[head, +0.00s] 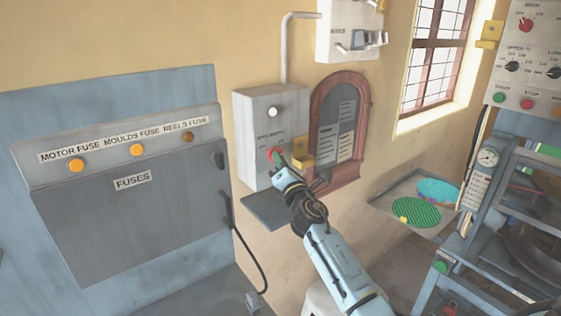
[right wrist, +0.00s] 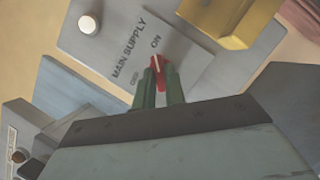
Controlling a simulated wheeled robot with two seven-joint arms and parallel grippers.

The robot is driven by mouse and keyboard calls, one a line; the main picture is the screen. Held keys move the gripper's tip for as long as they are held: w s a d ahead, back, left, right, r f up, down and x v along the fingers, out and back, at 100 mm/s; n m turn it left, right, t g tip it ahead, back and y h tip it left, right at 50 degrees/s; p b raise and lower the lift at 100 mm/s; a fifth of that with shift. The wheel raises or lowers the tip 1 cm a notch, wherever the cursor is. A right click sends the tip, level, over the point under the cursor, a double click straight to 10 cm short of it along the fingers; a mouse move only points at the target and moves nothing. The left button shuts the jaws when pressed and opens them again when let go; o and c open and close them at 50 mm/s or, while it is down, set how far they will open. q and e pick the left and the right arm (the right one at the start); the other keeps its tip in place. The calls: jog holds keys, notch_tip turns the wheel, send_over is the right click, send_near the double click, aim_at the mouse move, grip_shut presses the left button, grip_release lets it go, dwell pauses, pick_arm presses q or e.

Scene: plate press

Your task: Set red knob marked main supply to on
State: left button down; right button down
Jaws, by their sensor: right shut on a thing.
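The red knob (head: 273,152) sits on the front of a grey wall box (head: 258,112). In the right wrist view the red knob (right wrist: 158,64) is beside the lettering MAIN SUPPLY, with ON above it and OFF to its lower left. A pale line on the knob seems to point up toward ON, but its exact setting is hard to read. My right gripper (head: 279,162) reaches up to the box; its green fingers (right wrist: 160,88) are shut on the knob from both sides and hide its lower part. My left gripper is not in view.
A yellow block (head: 302,151) juts out just right of the knob. A white lamp (head: 272,112) is above it, and a grey shelf (head: 277,207) below. The fuse cabinet (head: 130,205) stands left, an arched red-framed board (head: 340,125) right.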

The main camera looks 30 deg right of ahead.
jog(key=c, duration=1.5)
grip_release()
jog(key=shift+o, duration=0.2)
jog(key=b+v, duration=0.1)
jog(key=v, duration=1.2)
jog(key=shift+s, duration=0.2)
jog(key=shift+f, duration=0.1)
